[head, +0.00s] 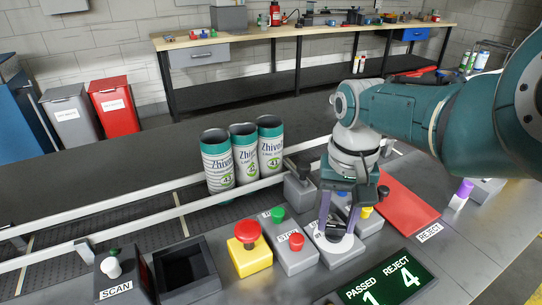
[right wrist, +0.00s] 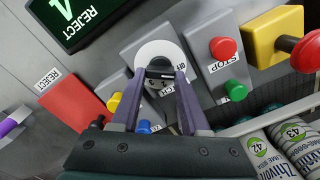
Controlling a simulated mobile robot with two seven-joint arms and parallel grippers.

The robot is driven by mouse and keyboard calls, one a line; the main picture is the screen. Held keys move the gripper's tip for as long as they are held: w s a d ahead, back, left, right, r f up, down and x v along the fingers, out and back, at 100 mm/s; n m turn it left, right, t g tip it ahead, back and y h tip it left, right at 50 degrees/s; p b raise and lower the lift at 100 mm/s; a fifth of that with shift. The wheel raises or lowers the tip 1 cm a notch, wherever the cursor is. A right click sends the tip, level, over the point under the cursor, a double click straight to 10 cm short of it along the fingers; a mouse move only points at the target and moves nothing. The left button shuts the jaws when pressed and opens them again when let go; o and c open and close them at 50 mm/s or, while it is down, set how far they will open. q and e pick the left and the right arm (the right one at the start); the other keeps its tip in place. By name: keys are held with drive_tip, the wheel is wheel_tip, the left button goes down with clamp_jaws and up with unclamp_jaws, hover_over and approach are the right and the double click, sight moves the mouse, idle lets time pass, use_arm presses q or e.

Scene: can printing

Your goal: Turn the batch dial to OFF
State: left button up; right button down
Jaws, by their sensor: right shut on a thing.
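The batch dial is a round white disc with a dark knob bar across it, on a grey sloped box. It shows in the head view (head: 346,246) and in the right wrist view (right wrist: 150,56). My right gripper (head: 336,230) points down at the dial, its two purple fingers on either side of the knob. In the right wrist view the fingertips (right wrist: 160,74) are shut on the knob. The fingers cover part of the dial face. My left gripper is not in view.
A grey box (head: 296,262) with a green and a red STOP button stands left of the dial. A yellow box with a red button (head: 247,231) is further left. A red REJECT tray (head: 405,200) lies right. Several cans (head: 245,152) stand behind, by a rail.

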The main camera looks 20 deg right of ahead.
drive_tip(key=shift+n, duration=0.6)
drive_tip(key=shift+c, duration=2)
unclamp_jaws()
wheel_tip(320, 180, up, 8)
drive_tip(key=p, duration=0.6)
drive_tip(key=shift+r, duration=0.25)
drive_tip(key=shift+r+p, duration=0.3)
drive_tip(key=shift+r, duration=0.45)
